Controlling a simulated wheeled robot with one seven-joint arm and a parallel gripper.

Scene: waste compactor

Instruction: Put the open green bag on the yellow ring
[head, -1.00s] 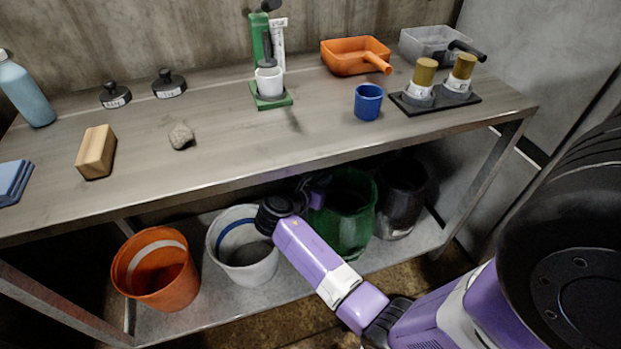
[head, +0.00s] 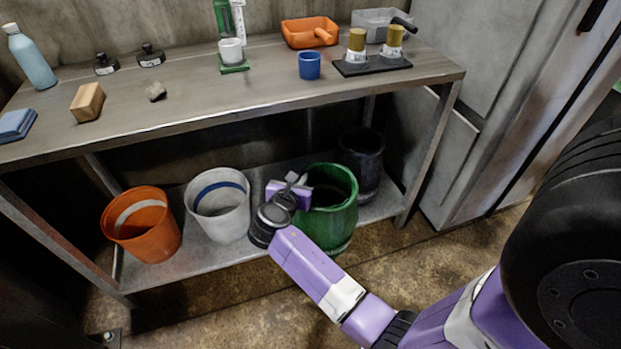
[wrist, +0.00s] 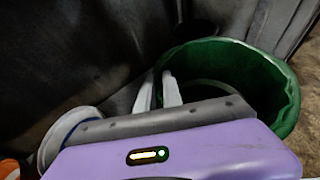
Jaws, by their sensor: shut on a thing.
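The open green bag (head: 336,222) is round and upright in the head view, at the right part of the lower shelf (head: 205,258). Its lower end reaches past the shelf's front edge; whether it touches the shelf I cannot tell. My gripper (head: 296,184) is at the bag's left rim, shut on it. In the wrist view, the pale fingers (wrist: 158,92) meet the left side of the green bag's (wrist: 285,95) rim, and its mouth is open and dark inside. Exact finger contact is partly hidden. No yellow ring shows in either view.
An orange bucket (head: 150,237) and a white bucket (head: 222,222) stand left of the bag; a dark bucket (head: 362,165) stands behind right. The tabletop (head: 210,105) above carries several items. A table leg (head: 432,150) is at right. The floor (head: 440,265) in front is clear.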

